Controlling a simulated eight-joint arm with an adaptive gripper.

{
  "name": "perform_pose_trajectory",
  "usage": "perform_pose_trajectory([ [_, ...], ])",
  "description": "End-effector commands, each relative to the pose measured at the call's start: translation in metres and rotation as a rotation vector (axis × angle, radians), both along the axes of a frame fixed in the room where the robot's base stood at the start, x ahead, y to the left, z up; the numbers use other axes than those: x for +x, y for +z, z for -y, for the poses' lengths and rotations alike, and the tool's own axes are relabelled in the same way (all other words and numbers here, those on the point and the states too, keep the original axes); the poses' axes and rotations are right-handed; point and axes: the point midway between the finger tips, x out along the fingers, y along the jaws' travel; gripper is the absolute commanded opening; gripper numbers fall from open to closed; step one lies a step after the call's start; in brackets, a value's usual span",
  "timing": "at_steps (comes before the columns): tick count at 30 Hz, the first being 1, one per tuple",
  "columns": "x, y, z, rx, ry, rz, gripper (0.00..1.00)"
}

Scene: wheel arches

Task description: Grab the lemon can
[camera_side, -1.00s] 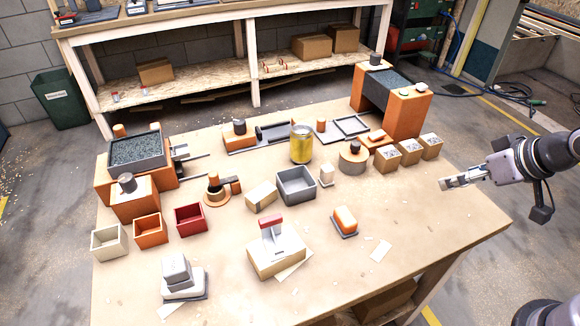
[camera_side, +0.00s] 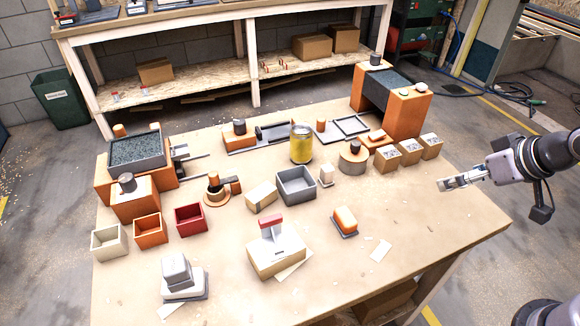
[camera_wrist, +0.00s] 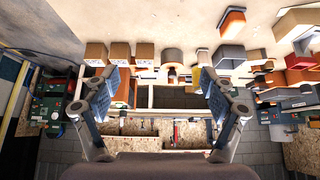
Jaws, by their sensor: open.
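The lemon can (camera_side: 301,144) is a yellow cylinder with a silver top. In the side view it stands upright near the back middle of the table, behind a grey open box (camera_side: 296,186). My gripper (camera_side: 443,186) is at the right, near the table's right edge, well apart from the can. In the wrist view my gripper (camera_wrist: 158,90) has its two fingers spread wide with nothing between them. I cannot make out the can clearly in the wrist view.
Three small cardboard boxes (camera_side: 408,152) and an orange arch with a dark top (camera_side: 390,86) stand at the back right. The table's right front (camera_side: 440,215) is clear.

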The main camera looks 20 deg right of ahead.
Motion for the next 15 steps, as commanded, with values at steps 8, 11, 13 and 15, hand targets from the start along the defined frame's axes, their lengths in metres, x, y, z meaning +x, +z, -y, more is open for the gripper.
perform_pose_trajectory([
  [8,0.0,0.0,0.0,0.0,0.0,0.0,0.88],
  [11,0.004,0.004,-0.001,0.002,-0.003,-0.004,0.88],
  [13,0.012,0.01,-0.003,0.007,-0.01,-0.012,0.88],
  [15,0.024,0.019,-0.005,0.013,-0.022,-0.024,0.88],
])
